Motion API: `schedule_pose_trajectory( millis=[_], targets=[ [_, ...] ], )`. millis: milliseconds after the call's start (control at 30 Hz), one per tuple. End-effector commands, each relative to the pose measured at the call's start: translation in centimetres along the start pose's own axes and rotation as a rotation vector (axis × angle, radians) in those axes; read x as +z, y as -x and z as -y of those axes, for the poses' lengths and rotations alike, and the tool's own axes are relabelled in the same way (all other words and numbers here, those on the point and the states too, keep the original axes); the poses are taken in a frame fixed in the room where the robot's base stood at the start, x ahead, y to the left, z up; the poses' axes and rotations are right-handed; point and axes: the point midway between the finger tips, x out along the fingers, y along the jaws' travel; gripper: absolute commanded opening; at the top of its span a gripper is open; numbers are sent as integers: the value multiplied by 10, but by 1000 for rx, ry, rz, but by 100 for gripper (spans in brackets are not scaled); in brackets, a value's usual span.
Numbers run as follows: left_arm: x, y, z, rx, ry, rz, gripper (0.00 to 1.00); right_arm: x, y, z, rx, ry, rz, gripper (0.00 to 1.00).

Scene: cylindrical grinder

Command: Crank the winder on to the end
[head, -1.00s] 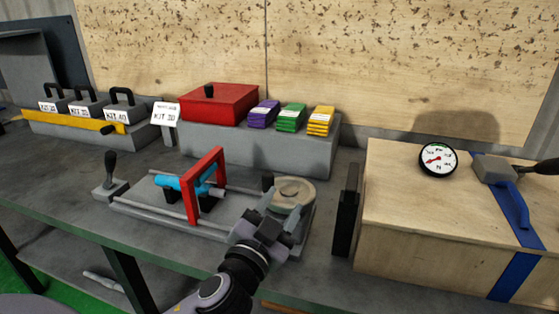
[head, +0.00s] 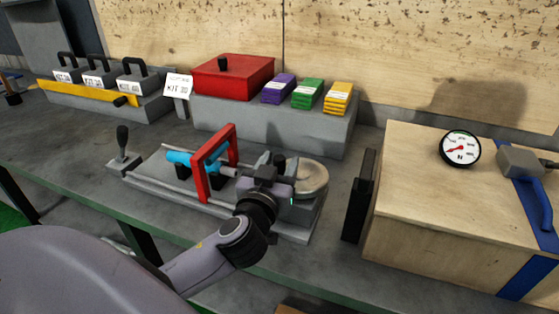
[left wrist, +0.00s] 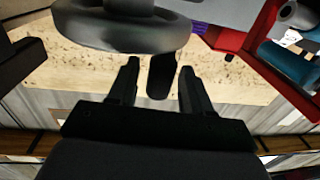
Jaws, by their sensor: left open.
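The winder is a round pale grey wheel (head: 313,178) at the right end of a grey bench fixture (head: 150,181). Its upright black crank knob (head: 280,160) stands at the wheel's left side. My left gripper (head: 272,172) is open at the knob. In the left wrist view the black knob (left wrist: 162,75) shows between the two open fingers (left wrist: 159,85), with the wheel (left wrist: 120,33) above it in the picture. A red frame (head: 200,172) stands across the fixture around a light blue cylinder (head: 178,158). My gripper hides part of the fixture. My right gripper is not in view.
A black-handled lever (head: 123,145) stands left of the fixture. A black upright plate (head: 357,196) and a wooden box (head: 430,200) with a gauge (head: 460,148) are to the right. A grey ledge (head: 300,130) with a red box (head: 232,78) lies behind.

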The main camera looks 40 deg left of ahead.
Motion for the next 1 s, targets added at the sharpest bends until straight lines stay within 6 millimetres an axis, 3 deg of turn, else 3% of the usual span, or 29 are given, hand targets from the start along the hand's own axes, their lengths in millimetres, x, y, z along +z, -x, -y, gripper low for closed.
schedule_pose_trajectory(
  millis=[300,433,467,767,1000],
  targets=[
    [0,-3,0,1,0,0,49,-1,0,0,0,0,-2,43],
    [0,-3,0,1,0,-1,7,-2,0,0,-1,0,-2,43],
    [0,-3,0,1,0,-1,0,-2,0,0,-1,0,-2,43],
    [0,-4,1,24,-2,-1,1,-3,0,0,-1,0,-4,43],
    [-1,-9,5,142,-5,-2,1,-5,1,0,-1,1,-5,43]
  ],
)
